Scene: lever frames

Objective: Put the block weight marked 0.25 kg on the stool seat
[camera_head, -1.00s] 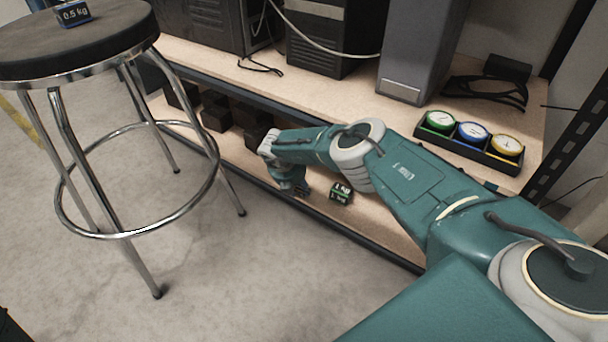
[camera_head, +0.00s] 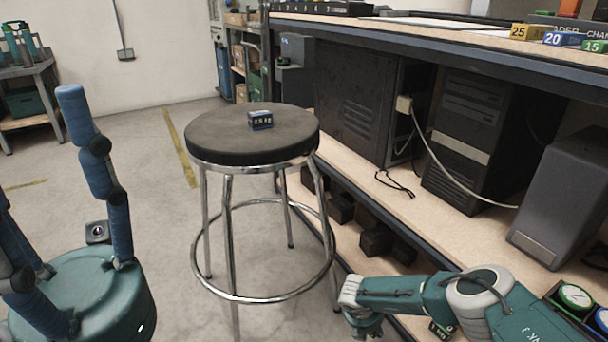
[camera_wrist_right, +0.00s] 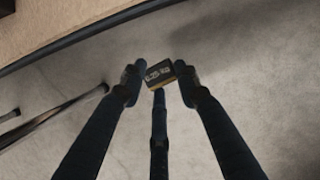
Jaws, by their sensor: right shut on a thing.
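The block weight marked 0.25 kg (camera_wrist_right: 159,74) is between the fingertips of my right gripper (camera_wrist_right: 160,82), which is shut on it, in the right wrist view. Bare concrete floor shows behind it. In the head view my right gripper (camera_head: 364,324) is at the bottom edge, beside the low shelf and below the stool seat; the block is not visible there. The round black stool seat (camera_head: 215,135) is in the middle left, with a blue-labelled block weight (camera_head: 260,120) on it, marked 0.5 kg in the earlier frame. My left gripper (camera_head: 38,145) is open and empty at the left.
Dark blocks (camera_head: 378,243) stand on the low wooden shelf. A green-labelled weight (camera_head: 440,329) is partly hidden by my right arm. The stool's chrome ring (camera_head: 265,299) and legs stand near my right gripper. A workbench (camera_head: 430,35) overhangs the right side. The seat's front and left are clear.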

